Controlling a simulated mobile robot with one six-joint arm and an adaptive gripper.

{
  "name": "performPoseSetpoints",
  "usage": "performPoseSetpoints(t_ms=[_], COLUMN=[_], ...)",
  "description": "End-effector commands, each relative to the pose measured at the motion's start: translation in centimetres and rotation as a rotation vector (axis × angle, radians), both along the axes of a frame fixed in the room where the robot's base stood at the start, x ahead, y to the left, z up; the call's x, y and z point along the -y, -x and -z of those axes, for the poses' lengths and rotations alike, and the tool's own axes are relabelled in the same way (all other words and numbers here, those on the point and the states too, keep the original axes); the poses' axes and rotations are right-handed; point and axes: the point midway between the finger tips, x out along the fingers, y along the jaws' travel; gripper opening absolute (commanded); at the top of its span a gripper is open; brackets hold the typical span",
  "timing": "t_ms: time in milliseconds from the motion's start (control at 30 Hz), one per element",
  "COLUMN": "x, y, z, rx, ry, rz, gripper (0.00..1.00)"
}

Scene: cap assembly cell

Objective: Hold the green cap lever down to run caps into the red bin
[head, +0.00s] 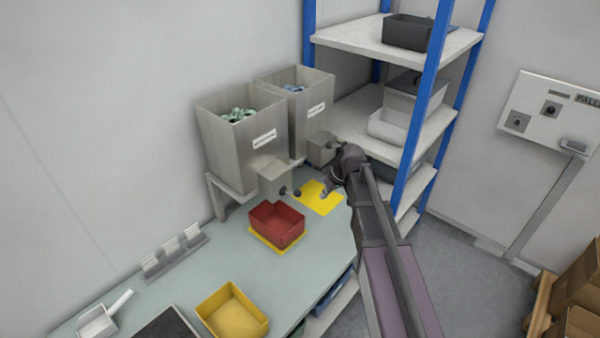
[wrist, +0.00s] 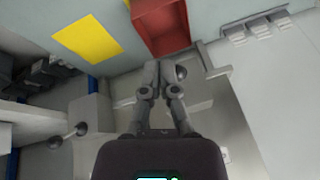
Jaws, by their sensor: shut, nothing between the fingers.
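The green cap hopper (head: 236,140) is the left steel box, with green caps (head: 238,115) inside. Its dispenser box (head: 268,180) carries a short lever with a dark knob (head: 297,192). In the wrist view a dark knob (wrist: 181,73) shows close beside the right fingertip; I cannot tell whether they touch. The red bin (head: 277,226) sits on a yellow mark below the green dispenser and looks empty; it also shows in the wrist view (wrist: 160,28). My gripper (head: 324,194) is shut and empty, to the right of the green lever in the head view.
The blue cap hopper (head: 302,110) and its dispenser (head: 322,149) stand close to the right. A bare yellow mark (head: 318,203) lies below it. A yellow bin (head: 232,315) and white scoop (head: 104,318) are on the bench. A blue-posted shelf (head: 413,125) stands behind my arm.

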Motion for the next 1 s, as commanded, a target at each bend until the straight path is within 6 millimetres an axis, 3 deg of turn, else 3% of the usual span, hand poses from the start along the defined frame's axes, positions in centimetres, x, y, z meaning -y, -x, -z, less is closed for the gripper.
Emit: performPoseSetpoints(t_ms=[33, 400, 600, 1000], x=[-0.5, -3.7, -4.6, -4.8], y=[-0.9, -4.7, -5.6, -5.7], z=[-2.1, -8.9, -10.3, -10.4], rx=[0.011, 0.088, 0.109, 0.114], ry=[-0.009, -0.068, -0.084, -0.087], rz=[-0.016, -0.131, -0.161, -0.168], gripper=[0.00, 0.00, 0.00, 0.00])
